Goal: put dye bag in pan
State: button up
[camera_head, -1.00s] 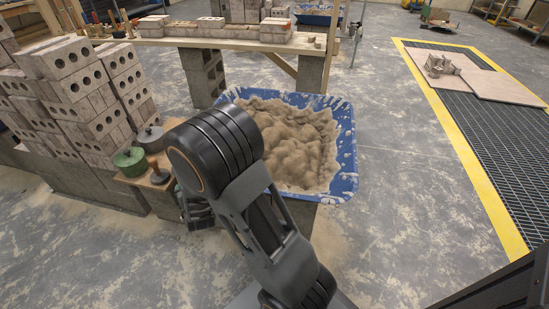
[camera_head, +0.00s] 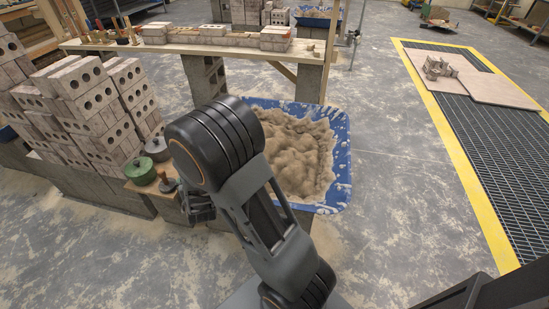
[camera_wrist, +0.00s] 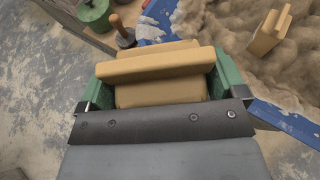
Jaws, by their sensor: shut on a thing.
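My gripper (camera_wrist: 163,76) is shut on a tan, block-shaped bag (camera_wrist: 158,90), which I take to be the dye bag; its green finger pads press on both ends. In the head view the gripper is mostly hidden by my arm, left of the tub. No thing is clearly marked as the pan. The blue tub (camera_head: 341,170), filled with sandy mortar, is at the centre; its rim also shows in the wrist view (camera_wrist: 290,122). A green round pot (camera_head: 140,172) stands left of my gripper. A similar tan piece (camera_wrist: 266,38) stands on the mortar in the wrist view.
A plank bench (camera_head: 215,52) with bricks stands behind the tub. The concrete floor (camera_head: 410,200) to the right is clear up to the yellow-edged grating (camera_head: 490,150).

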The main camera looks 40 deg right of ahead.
jog(key=d+r+m+g+h, duration=0.2)
jog(key=d+m+g+h, duration=0.5)
jog(key=d, duration=2)
jog(key=s+d+m+g+h, duration=0.1)
jog(key=s+d+m+g, duration=0.3)
jog(key=s+d, duration=0.3)
jog(key=s+d+m+g+h, duration=0.1)
jog(key=s+d+m+g, duration=0.3)
jog(key=s+d, duration=0.4)
jog(key=d+m, duration=0.1)
jog(key=d, duration=0.6)
jog(key=shift+d+r, duration=0.3)
jog(key=shift+r, duration=0.1)
